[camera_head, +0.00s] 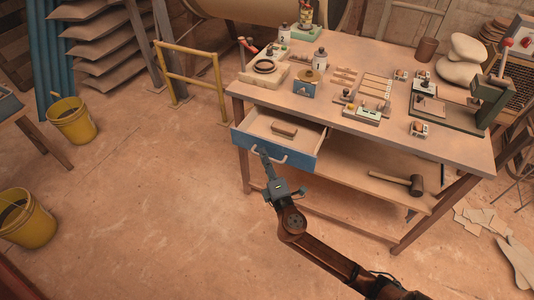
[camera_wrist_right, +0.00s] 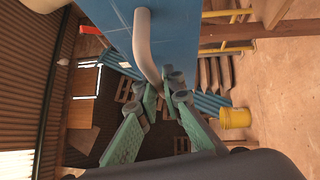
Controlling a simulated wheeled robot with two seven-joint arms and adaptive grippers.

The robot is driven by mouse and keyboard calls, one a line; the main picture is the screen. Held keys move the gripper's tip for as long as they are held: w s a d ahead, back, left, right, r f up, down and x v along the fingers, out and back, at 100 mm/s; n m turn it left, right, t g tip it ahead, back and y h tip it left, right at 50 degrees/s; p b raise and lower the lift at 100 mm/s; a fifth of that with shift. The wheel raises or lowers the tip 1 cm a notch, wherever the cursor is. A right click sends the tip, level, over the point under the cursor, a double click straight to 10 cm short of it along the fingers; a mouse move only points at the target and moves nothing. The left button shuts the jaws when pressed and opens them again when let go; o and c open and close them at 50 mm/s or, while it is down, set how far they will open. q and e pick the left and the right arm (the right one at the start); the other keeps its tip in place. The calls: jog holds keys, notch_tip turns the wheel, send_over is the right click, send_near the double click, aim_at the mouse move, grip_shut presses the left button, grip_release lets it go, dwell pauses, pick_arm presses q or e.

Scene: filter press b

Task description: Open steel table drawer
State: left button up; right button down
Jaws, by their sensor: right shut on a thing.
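The table drawer, with a blue front (camera_head: 302,159), is pulled out from the left front of the steel table (camera_head: 385,130). Its inside shows, and a small brown block (camera_head: 284,129) lies in it. My right gripper (camera_head: 265,154) is at the pale bar handle (camera_head: 283,159) on the drawer front. In the right wrist view the green fingers of the gripper (camera_wrist_right: 168,88) are closed around one end of the curved handle (camera_wrist_right: 143,40), close to the blue front (camera_wrist_right: 190,35). My left gripper is in neither view.
The tabletop holds bottles, small fixtures and a green press (camera_head: 490,98). A mallet (camera_head: 408,184) lies on the lower shelf. Yellow buckets (camera_head: 72,121) stand at the left, and a yellow rail (camera_head: 190,78) stands behind. The floor before the drawer is clear apart from my arm.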

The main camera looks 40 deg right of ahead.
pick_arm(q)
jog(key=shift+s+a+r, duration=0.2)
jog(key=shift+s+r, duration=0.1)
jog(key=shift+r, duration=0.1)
pick_arm(e)
jog(key=shift+s+a+f, duration=0.1)
jog(key=shift+s+a, duration=0.15)
jog(key=shift+a, duration=0.25)
jog(key=c, duration=2.1)
grip_release()
jog(key=shift+s, duration=0.1)
jog(key=v, duration=1.1)
jog(key=shift+s+a+f, duration=0.1)
jog(key=shift+s+a, duration=0.1)
jog(key=shift+s, duration=0.15)
